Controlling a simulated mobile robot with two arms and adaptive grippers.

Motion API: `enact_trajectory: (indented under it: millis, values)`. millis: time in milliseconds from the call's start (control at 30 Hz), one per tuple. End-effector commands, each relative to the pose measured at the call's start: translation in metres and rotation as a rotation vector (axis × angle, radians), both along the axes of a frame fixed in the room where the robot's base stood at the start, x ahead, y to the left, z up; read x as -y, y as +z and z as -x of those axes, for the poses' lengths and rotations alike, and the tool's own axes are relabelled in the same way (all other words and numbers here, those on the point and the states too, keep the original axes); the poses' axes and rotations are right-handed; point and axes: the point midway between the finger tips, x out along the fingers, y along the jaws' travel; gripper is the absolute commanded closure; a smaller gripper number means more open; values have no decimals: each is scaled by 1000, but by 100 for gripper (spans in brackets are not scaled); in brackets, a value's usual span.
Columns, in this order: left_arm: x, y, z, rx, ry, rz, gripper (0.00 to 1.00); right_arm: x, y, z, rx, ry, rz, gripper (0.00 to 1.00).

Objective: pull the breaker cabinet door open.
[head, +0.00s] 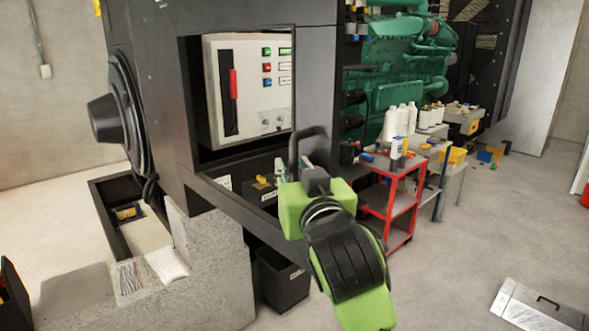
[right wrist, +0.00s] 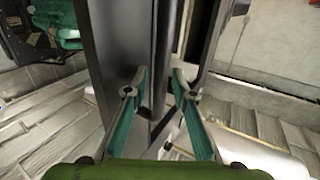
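The breaker cabinet (head: 212,95) is a pale box with a red lever and several coloured buttons, seen through the opening of a dark frame in the head view. Its front looks closed. My right gripper (head: 294,172) is in front of the frame's lower right part, below and right of the pale box. In the right wrist view, the teal fingers (right wrist: 160,88) are apart, with a dark upright part of the frame (right wrist: 158,45) beyond and between them. I cannot tell whether they touch it. A black bent bar rises beside the gripper in the head view. My left gripper is out of view.
A red shelf cart (head: 402,205) with bottles stands right of my right arm. A black bin (head: 281,280) is on the floor below the frame. A concrete block (head: 215,275) is at lower left. The floor at right is mostly clear, with a metal plate (head: 535,308) on it.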

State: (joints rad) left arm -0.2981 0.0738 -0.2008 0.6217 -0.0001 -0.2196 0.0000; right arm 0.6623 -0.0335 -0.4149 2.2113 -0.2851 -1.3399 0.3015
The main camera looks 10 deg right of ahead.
Motion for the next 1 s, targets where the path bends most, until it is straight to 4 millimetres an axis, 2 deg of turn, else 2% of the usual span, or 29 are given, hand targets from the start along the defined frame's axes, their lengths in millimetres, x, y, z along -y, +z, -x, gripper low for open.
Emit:
enact_trajectory:
  millis: [367,800,1000]
  values:
    - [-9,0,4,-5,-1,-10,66,0,-1,3,-3,0,-1,72]
    - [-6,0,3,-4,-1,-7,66,4,-1,66,-1,2,-1,72]
    - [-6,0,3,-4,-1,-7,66,5,-1,75,-2,0,-1,72]
